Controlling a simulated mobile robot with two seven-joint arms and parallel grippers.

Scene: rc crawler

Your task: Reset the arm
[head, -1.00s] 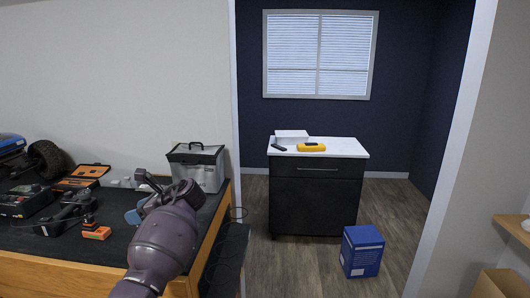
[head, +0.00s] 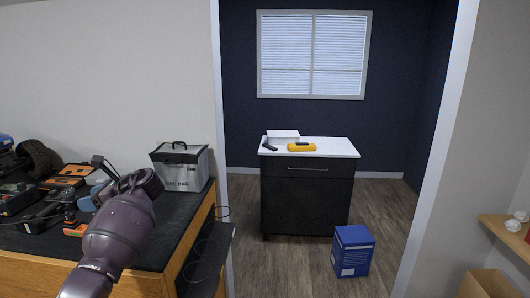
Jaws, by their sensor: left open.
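My left arm comes in from the lower left of the head view, over the workbench (head: 150,235). My left gripper (head: 98,182) is at its far end, seen mostly from behind. Its jaws are open, and I see nothing held in them. It is left of the grey battery bag (head: 182,172) and apart from it in the picture. The wrist partly hides the small items on the bench behind it. My right gripper is out of view.
Tools and an orange-trimmed case (head: 73,170) crowd the bench's left, beside a black wheel (head: 40,158). Through the doorway stand a dark cabinet (head: 305,205) with a yellow device (head: 302,147) on top and a blue box (head: 352,250). Floor between is clear.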

